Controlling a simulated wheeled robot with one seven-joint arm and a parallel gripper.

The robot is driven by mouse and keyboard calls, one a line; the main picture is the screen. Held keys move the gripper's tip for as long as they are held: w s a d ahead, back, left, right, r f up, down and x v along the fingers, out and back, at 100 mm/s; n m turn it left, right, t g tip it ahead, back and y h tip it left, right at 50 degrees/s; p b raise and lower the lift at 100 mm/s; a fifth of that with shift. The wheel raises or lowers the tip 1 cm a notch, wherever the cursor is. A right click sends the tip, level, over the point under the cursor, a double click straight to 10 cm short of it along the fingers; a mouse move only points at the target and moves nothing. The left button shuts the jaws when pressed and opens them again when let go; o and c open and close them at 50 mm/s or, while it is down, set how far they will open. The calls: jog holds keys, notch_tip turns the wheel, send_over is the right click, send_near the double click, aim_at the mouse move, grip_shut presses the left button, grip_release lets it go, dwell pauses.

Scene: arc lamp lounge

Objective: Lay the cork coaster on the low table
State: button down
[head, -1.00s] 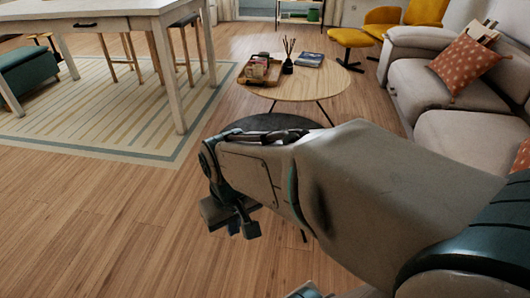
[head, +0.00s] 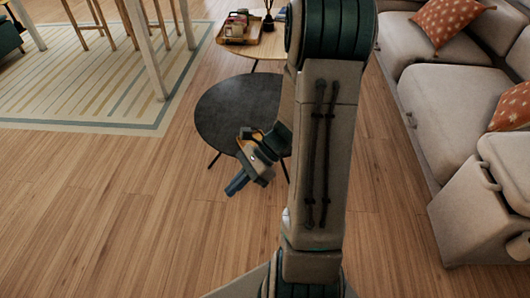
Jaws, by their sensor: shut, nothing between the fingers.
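I cannot make out the cork coaster in the head view. A dark round low table (head: 232,105) stands in the middle, its top bare where I see it. Behind it is a light wood low table (head: 268,66), partly hidden by my arm. My gripper (head: 246,182) points down and to the left over the front edge of the dark table as seen in the picture. It is shut with nothing held. My arm hides the right part of both tables.
A wooden tray (head: 228,50) with small items sits on the wood table, with a dark bottle (head: 268,20) beside it. A grey sofa (head: 440,110) with orange cushions (head: 447,22) lines the right. A striped rug (head: 90,85) lies at left. The front left floor is clear.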

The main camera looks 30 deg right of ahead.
jog(key=w+d+f+m+t+h, duration=0.35)
jog(key=d+f+m+t, duration=0.6)
jog(key=m, duration=0.65)
jog(key=w+d+f+m+t+h, duration=0.2)
jog(key=d+f+m+t+h, duration=0.2)
jog(key=d+f+m+t, duration=0.9)
jog(key=w+a+r+m+g+b, duration=0.2)
jog(key=w+r+m+g+b, duration=0.1)
jog(key=w, duration=0.9)
jog(key=shift+w+a+r+g+b, duration=0.15)
jog(key=shift+w+r+g+b, duration=0.1)
jog(key=shift+r+g+b, duration=0.3)
jog(key=shift+y, duration=0.25)
